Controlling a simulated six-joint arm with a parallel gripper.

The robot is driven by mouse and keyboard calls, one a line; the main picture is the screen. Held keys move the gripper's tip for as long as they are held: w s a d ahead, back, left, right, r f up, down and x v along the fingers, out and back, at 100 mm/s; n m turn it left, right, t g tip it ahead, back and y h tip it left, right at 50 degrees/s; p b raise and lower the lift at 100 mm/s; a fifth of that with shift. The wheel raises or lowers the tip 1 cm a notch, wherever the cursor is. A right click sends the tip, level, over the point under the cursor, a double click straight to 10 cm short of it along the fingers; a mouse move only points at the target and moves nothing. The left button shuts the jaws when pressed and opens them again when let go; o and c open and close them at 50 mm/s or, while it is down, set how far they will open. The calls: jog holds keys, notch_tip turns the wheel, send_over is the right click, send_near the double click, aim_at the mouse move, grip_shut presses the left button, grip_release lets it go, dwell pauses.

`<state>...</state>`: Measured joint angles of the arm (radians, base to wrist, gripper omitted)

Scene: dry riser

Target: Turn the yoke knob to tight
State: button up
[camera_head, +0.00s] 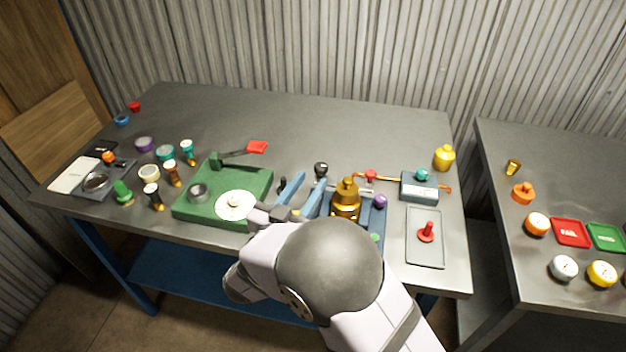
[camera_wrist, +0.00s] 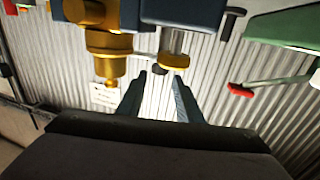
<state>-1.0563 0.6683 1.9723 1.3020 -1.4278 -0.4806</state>
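A black-topped knob (camera_head: 321,169) shows just beyond my fingertips, and a purple knob (camera_head: 380,201) is right of the brass. None is labelled, so I cannot tell for sure which is the yoke knob. In the wrist view my gripper (camera_wrist: 159,77) is open, with bare space between its fingers. A gold round knob (camera_wrist: 174,62) lies just past the right fingertip; contact is unclear. The brass fitting (camera_wrist: 107,50) is to its left.
A green base (camera_head: 190,210) with a red-tipped lever stands close left of my gripper. At right are a gauge box (camera_head: 419,188), a tray (camera_head: 425,255) with a red handle, and a yellow bottle (camera_head: 444,158).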

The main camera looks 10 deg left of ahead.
aim_at(318, 172)
jog(key=shift+s, duration=0.1)
jog(key=shift+o, duration=1.3)
jog(key=shift+s+a+r+p, duration=0.15)
jog(key=shift+s+p, duration=0.25)
jog(key=shift+p, duration=0.35)
jog(key=shift+s+a+f+p, duration=0.1)
jog(key=shift+s+f+p, duration=0.15)
jog(key=shift+s+p, duration=0.35)
jog(key=shift+p+x, duration=0.9)
jog(key=shift+x, duration=2.75)
jog(key=c, duration=1)
